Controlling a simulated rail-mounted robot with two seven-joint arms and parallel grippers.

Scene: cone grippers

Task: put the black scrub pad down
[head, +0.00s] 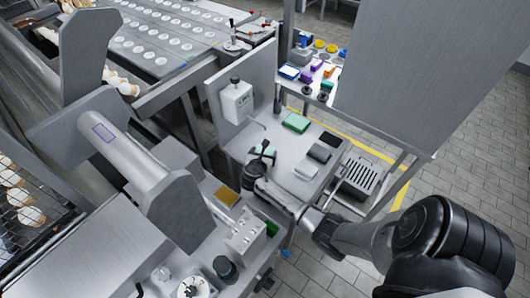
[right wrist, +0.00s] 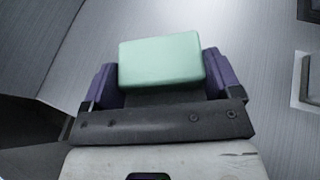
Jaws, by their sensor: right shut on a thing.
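My right gripper (head: 262,160) is over the steel table (head: 240,150). In the right wrist view its purple fingers (right wrist: 162,80) are shut on a pale green pad (right wrist: 162,60), not a black one. A little of this green pad shows in the head view (head: 269,150). A black pad (head: 319,153) lies on the table to the right of the gripper, and a dark pad's edge shows in the right wrist view (right wrist: 309,10). Whether the held pad touches the table cannot be told. My left gripper is not in view.
A green pad (head: 296,123), a dark grey pad (head: 331,139) and a white pad (head: 306,172) also lie on the table. A dispenser (head: 236,101) hangs on the panel behind. A slotted tray (head: 361,175) is at the right.

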